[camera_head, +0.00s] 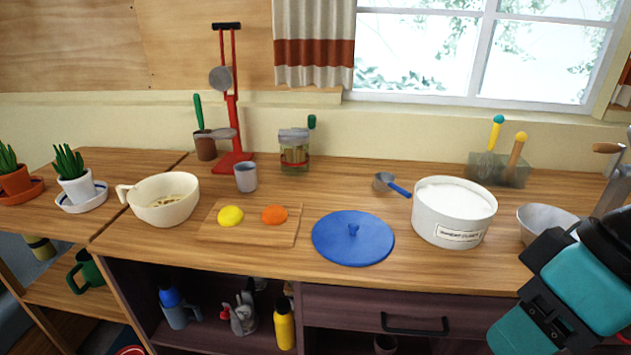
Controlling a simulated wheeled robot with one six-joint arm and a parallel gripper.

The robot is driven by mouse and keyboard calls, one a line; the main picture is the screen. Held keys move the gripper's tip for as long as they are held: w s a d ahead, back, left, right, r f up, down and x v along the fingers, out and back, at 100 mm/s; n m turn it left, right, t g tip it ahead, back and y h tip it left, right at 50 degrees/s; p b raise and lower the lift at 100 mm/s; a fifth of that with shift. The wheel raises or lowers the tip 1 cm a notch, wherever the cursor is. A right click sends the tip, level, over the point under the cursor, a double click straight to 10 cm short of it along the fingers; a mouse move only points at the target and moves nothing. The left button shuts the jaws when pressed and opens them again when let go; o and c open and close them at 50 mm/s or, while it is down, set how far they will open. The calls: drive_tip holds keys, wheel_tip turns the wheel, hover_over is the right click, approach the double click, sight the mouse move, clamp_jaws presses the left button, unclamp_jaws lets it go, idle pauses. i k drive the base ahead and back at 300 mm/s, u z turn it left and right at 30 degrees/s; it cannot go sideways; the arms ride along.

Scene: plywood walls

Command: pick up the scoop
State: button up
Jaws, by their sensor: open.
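The scoop (391,184) lies on the wooden counter, between the glass jar and the white tub. It has a small grey metal cup at the left and a blue handle pointing right and towards me. Its handle end lies close to the tub's left side. A teal and black part of my arm (565,295) shows at the lower right, in front of the counter. I cannot make out any fingertips, so my gripper is not in view. Nothing covers the scoop.
The white tub (453,232) of white powder stands right of the scoop, with a metal bowl (545,221) beyond. A blue lid (353,238) lies in front. A cutting board (252,235) and glass jar (294,153) are to the left. Bare counter surrounds the scoop's left side.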

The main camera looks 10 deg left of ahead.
sight(394, 188)
drive_tip(key=u, duration=0.35)
drive_tip(key=i, duration=1.05)
drive_tip(key=z, duration=0.3)
